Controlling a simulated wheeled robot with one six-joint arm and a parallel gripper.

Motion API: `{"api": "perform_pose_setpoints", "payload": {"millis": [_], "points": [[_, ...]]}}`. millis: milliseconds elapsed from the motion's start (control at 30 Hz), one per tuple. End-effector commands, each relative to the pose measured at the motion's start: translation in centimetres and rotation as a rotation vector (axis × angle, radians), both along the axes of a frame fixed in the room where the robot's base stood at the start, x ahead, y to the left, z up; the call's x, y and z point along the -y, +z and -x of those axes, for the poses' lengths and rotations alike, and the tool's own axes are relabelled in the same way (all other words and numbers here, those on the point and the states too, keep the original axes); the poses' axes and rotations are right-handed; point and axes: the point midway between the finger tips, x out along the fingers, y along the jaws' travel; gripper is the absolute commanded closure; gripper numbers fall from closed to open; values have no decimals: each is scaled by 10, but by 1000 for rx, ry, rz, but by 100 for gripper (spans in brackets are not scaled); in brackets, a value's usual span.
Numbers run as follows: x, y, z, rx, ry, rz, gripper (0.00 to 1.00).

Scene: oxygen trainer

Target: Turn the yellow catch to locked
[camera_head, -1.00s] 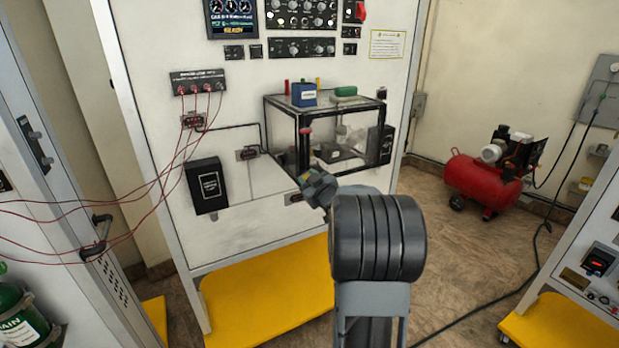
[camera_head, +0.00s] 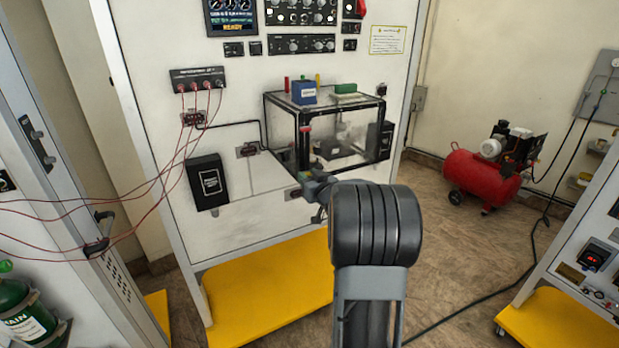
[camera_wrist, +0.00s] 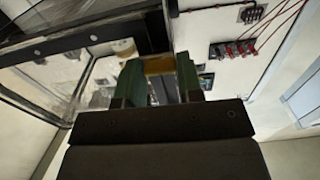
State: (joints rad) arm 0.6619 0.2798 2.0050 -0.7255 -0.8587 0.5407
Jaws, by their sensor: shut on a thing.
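The clear box with a black frame (camera_head: 383,140) is mounted on the front of the white panel (camera_head: 250,215). My gripper (camera_head: 306,184) is at the box's lower front left corner. In the wrist view, the two dark green fingers of my gripper (camera_wrist: 160,82) are closed on a small yellow-brown piece, which appears to be the yellow catch (camera_wrist: 158,64). Only part of it shows between the fingertips. In the head view my wrist and the box's corner post hide the catch, and its exact angle cannot be read.
A blue block (camera_head: 303,92) and a green piece (camera_head: 345,88) sit on the box top. A black box (camera_head: 207,183) and red cables (camera_head: 180,145) are to the left. A red compressor (camera_head: 480,178) stands on the floor at right.

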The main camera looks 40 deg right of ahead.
Motion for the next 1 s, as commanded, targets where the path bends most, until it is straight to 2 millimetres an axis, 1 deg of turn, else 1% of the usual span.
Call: {"api": "perform_pose_setpoints", "payload": {"millis": [267, 300, 533, 833, 933, 1000], "points": [[0, 0, 0, 0, 0, -2, 90], [0, 0, 0, 0, 0, -1, 63], [0, 0, 0, 0, 0, 0, 41], [0, 0, 3, 1, -1, 1, 40], [-1, -1, 12, 1, -2, 1, 40], [-3, -1, 23, 1, -2, 2, 40]]}}
